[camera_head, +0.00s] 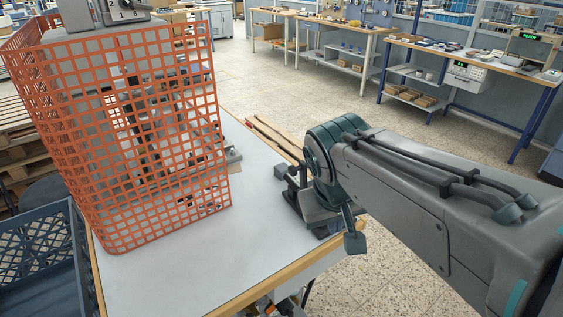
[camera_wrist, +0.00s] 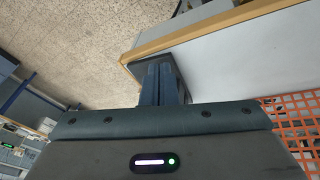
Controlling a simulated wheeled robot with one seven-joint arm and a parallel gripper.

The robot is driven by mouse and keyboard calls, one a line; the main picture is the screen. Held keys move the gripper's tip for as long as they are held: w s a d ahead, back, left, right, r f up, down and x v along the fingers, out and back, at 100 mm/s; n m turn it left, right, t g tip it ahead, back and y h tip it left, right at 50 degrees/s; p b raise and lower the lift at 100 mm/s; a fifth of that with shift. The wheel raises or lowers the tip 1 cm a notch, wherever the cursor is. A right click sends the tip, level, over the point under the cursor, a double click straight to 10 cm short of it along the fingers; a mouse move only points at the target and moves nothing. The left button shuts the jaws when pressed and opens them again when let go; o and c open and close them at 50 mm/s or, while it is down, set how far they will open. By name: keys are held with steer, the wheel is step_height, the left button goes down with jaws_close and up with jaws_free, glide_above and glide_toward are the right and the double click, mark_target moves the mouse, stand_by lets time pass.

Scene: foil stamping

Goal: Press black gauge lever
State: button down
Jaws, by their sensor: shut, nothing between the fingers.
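A dark gauge (camera_head: 294,198) stands near the right corner of the white table (camera_head: 262,245) in the head view, partly hidden behind my arm. A small grey block shows at its upper left. I cannot make out the lever clearly from the rest of the gauge. In the wrist view my gripper (camera_wrist: 163,70) is shut and empty, its fingers together over the dark gauge base (camera_wrist: 190,62) at the table corner. The fingers hide part of the gauge, and I cannot tell whether they touch it. In the head view the fingertips are hidden by my arm.
An orange mesh guard (camera_head: 165,208) surrounds a press on the table's left side. A dark blue crate (camera_head: 40,262) stands at the lower left. Wooden pallet boards (camera_head: 268,133) lie beyond the table. Workbenches (camera_head: 455,58) line the back, with open floor between.

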steer(key=w+a+r+n+t, duration=0.1)
steer(key=w+a+r, duration=0.2)
steer(key=a+r, duration=0.2)
steer(key=w+a+r+n+t+h+b, duration=0.1)
steer(key=a+r, duration=0.4)
steer(key=a, duration=0.5)
steer(key=shift+w+t, duration=0.8)
steer(key=shift+w, duration=0.1)
steer(key=shift+a+f, duration=0.1)
steer(key=w+d+f+p, duration=0.2)
steer(key=w+d+f, duration=0.4)
steer(key=w+f, duration=0.1)
steer(key=shift+w+f, duration=0.2)
steer(key=shift+f, duration=0.2)
steer(key=shift+r, duration=0.15)
